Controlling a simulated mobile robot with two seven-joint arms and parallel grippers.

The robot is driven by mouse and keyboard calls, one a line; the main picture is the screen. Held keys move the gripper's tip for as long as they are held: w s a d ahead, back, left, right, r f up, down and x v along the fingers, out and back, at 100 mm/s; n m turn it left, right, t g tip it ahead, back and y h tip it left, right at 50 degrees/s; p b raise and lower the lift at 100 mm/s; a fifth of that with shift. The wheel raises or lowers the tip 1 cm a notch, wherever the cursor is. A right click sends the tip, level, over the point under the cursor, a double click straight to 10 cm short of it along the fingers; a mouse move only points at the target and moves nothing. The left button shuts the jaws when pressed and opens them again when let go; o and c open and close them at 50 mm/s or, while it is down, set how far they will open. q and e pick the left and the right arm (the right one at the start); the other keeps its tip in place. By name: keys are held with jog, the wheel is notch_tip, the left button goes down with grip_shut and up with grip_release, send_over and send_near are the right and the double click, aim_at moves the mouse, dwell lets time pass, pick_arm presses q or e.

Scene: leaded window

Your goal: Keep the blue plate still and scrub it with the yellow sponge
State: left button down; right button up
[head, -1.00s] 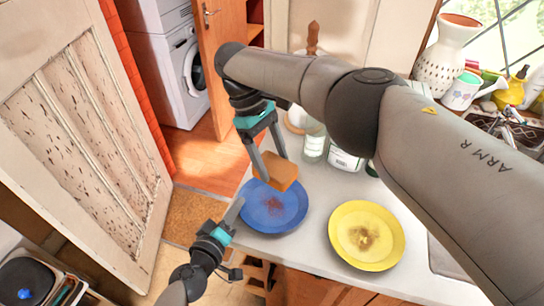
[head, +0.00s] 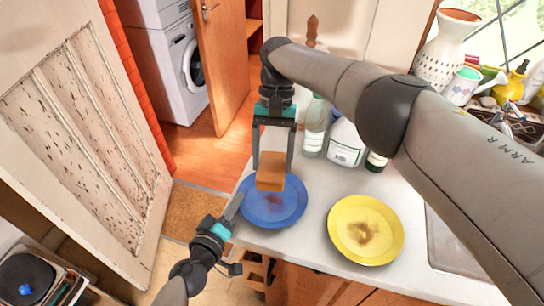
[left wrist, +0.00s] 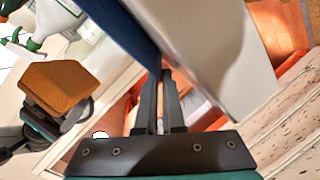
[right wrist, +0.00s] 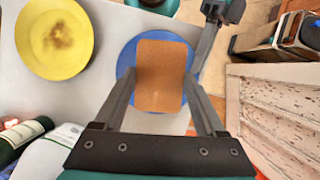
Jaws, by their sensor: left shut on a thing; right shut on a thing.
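The blue plate (head: 288,211) lies on the counter near its left front edge, with a reddish-brown smear near its middle. My left gripper (head: 234,208) is shut on the plate's left rim; the plate's blue underside (left wrist: 125,25) shows by its fingers in the left wrist view. My right gripper (head: 272,160) is shut on the sponge (head: 270,172), which looks orange-yellow, over the back part of the plate. In the right wrist view the sponge (right wrist: 161,75) hides the plate's middle. I cannot tell whether it touches the plate.
A yellow plate (head: 340,240) with a brown stain lies to the right. Bottles (head: 345,142) stand behind the plates, close to my right arm. The sink (head: 450,250) is at the right. The counter's left edge is close to the blue plate.

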jog(key=m, duration=0.2)
jog(key=m+y, duration=0.1)
jog(key=m, duration=0.1)
jog(key=shift+d+f+y, duration=0.15)
jog(key=shift+f+y, duration=0.15)
jog(key=shift+f, duration=0.05)
jog(key=m, duration=0.1)
jog(key=m+t, duration=0.1)
jog(key=m+y, duration=0.1)
jog(key=m, duration=0.1)
jog(key=shift+s+f, duration=0.15)
jog(key=shift+f, duration=0.1)
jog(key=m, duration=0.1)
jog(key=m+t, duration=0.1)
jog(key=m+y, duration=0.1)
jog(key=m, duration=0.1)
jog(key=shift+d+f+t, duration=0.1)
jog(key=shift+f+t, duration=0.2)
jog(key=m+t, duration=0.1)
jog(key=m, duration=0.1)
jog(key=m+t, duration=0.1)
jog(key=m, duration=0.1)
jog(key=shift+s+f+m, duration=0.1)
jog(key=shift+f+m, duration=0.25)
jog(key=shift+m, duration=0.05)
send_over(268, 199)
jog(key=d, duration=0.2)
jog(key=shift+a+f, duration=0.1)
jog(key=shift+f, duration=3.1)
jog(key=shift+f, duration=0.55)
